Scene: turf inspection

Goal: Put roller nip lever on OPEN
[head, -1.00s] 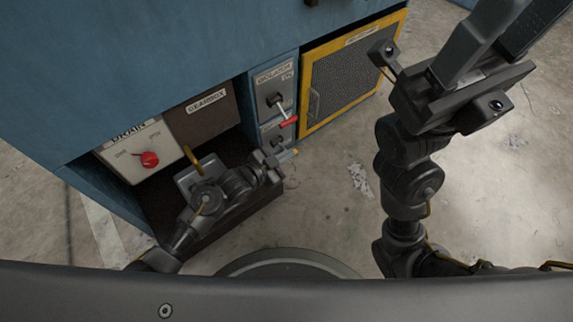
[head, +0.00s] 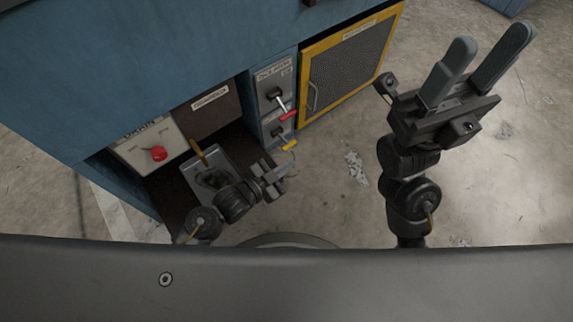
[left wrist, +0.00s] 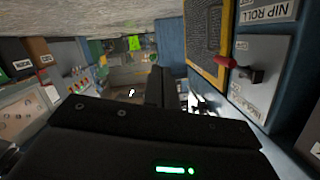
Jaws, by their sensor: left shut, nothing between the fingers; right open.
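A narrow grey panel (head: 264,104) carries two levers. The upper lever has a red grip (head: 289,115) and points down-right; the lower one has a yellow grip (head: 290,145) and also points down-right. In the left wrist view the "NIP ROLL" label (left wrist: 268,14) and the red grip (left wrist: 225,62) show; the yellow grip does not. The yellow-gripped lever seems to be the nip lever. An OPEN mark is not legible. My left gripper (head: 279,178) is shut and empty, just below the yellow grip, seemingly apart from it. My right gripper (head: 482,65) is open and empty, far right.
A yellow-framed mesh door (head: 345,80) with a handle adjoins the panel's right side. A drain box with a red knob (head: 158,153) and a brown gearbox panel (head: 214,105) are to the left. A grey tray-like plate (head: 217,160) lies beside my left arm.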

